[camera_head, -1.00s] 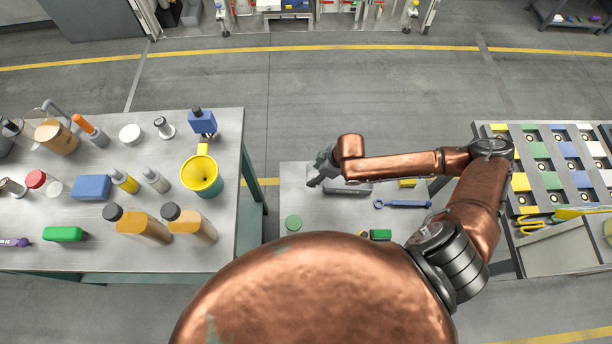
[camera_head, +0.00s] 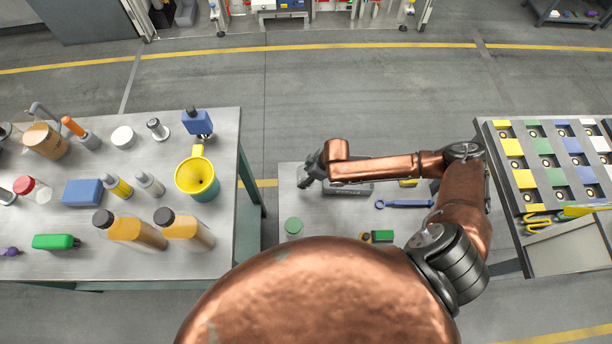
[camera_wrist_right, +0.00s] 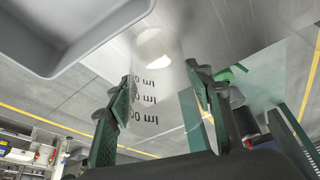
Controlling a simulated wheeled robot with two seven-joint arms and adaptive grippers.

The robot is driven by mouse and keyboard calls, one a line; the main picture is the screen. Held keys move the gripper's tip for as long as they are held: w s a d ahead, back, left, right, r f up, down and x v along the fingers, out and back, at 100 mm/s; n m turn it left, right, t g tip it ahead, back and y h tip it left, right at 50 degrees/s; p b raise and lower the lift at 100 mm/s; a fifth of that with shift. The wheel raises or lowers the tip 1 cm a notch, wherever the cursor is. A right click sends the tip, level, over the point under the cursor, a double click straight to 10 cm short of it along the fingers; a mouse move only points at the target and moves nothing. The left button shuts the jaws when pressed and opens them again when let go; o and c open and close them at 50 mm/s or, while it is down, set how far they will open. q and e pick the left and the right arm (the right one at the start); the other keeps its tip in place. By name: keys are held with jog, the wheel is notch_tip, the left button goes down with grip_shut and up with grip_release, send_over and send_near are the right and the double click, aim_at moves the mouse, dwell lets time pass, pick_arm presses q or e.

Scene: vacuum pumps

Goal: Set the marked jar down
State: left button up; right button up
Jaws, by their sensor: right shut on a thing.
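The marked jar (camera_wrist_right: 170,105) is clear, with black "ml" marks on its side, and shows in the right wrist view. My right gripper (camera_wrist_right: 160,88) is shut on it, one green-and-dark finger on each side. In the head view my right gripper (camera_head: 309,172) is over the left part of the middle table (camera_head: 300,255); the jar cannot be made out there. I cannot tell how far the jar is from a surface. My left gripper is not in view.
The left table (camera_head: 226,150) holds many bottles and a yellow funnel (camera_head: 197,176). A sectioned rack (camera_head: 512,190) stands at right.

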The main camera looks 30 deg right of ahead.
jog(key=shift+f, duration=0.1)
jog(key=o, duration=1.2)
jog(key=shift+f+b, duration=0.15)
jog(key=shift+b, duration=0.25)
jog(key=p+v, duration=0.2)
jog(key=v, duration=0.6)
jog(key=shift+p, duration=0.35)
jog(key=shift+w+a, duration=0.15)
